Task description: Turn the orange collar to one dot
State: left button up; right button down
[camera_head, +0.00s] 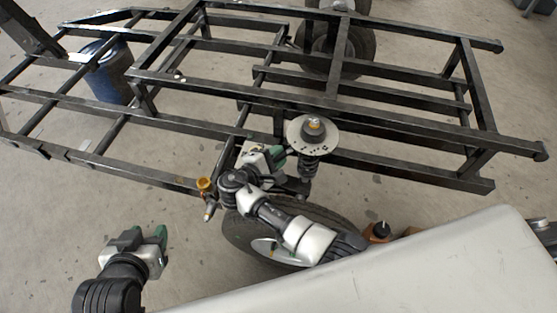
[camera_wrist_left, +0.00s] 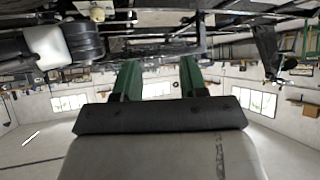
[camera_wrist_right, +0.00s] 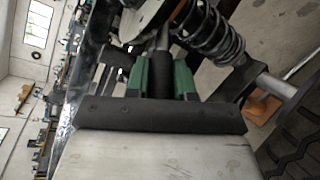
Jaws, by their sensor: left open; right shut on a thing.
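A spring strut stands upright by the frame, with a round pale plate (camera_head: 300,138) marked with dark dots on top. A dark knob with some orange (camera_head: 314,125) sits in the plate's middle; I cannot tell if this is the collar. The strut's coil spring (camera_wrist_right: 212,30) shows in the right wrist view. My right gripper (camera_head: 264,152) is just left of the strut, shut on a dark cylinder (camera_wrist_right: 160,78) with a grey rod, seen between its green fingers in the right wrist view. My left gripper (camera_head: 148,236) is open and empty, low at the left.
A black tube frame (camera_head: 400,122) spans the back. A wheel (camera_head: 245,232) lies behind my right arm. An orange-yellow cap (camera_head: 204,184) sits on the frame's near side. A blue drum (camera_head: 105,75) stands at the back left. An orange-brown object (camera_head: 377,232) is right of the wheel.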

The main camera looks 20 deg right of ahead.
pick_arm(q)
jog(key=shift+w+d+r+t, duration=0.2)
jog(key=shift+w+r+t, duration=0.25)
jog(key=shift+r+t, duration=0.05)
pick_arm(e)
jog(key=shift+w+g, duration=0.1)
jog(key=shift+g, duration=0.2)
jog(key=c, duration=1)
grip_release()
jog(key=shift+o, duration=0.2)
